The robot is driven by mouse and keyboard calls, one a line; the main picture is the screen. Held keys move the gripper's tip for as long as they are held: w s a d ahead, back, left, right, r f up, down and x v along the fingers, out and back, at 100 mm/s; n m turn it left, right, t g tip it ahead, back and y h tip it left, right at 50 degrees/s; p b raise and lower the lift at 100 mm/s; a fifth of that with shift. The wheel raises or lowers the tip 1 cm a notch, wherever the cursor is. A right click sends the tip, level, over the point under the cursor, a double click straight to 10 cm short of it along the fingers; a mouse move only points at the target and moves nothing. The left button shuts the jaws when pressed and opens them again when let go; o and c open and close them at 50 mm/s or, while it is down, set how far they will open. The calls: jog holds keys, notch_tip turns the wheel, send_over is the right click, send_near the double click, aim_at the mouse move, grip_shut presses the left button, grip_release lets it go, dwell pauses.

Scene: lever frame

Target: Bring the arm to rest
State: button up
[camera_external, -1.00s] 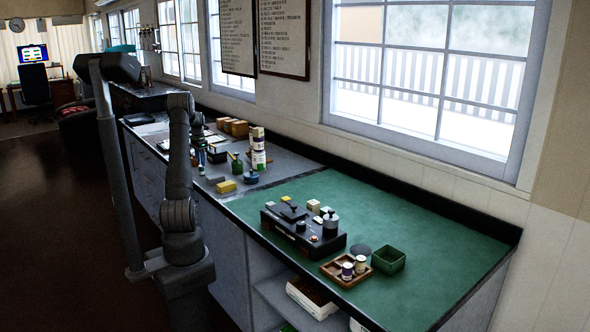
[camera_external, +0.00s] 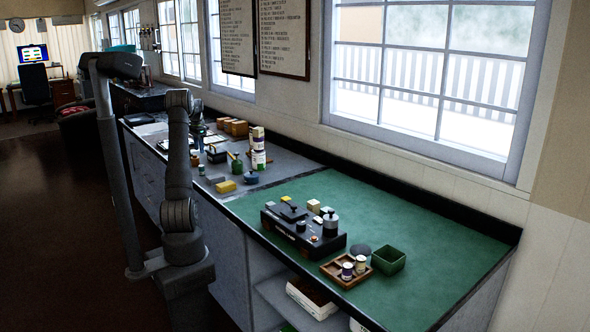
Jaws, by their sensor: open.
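My arm stands at the left of the bench, with its upper links raised nearly upright. My gripper (camera_external: 198,141) hangs at the far side of the raised link, above the grey part of the bench. It is small, dark and partly hidden by the arm; it is open, and I see nothing held in it. It is well apart from the black lever frame (camera_external: 290,238), which sits on the green mat (camera_external: 425,240) with its levers and knobs on top.
A brown wooden tray (camera_external: 337,278) with small jars and a green open box (camera_external: 388,260) stand right of the lever frame. A yellow block (camera_external: 226,187), a green bottle (camera_external: 237,166) and stacked cans (camera_external: 258,148) stand on the grey bench. The mat's right end is clear.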

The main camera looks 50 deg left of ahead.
aim_at(201, 166)
notch_tip(201, 166, down, 11)
jog(key=shift+f, duration=0.15)
jog(key=shift+r, duration=2)
jog(key=shift+f, duration=0.15)
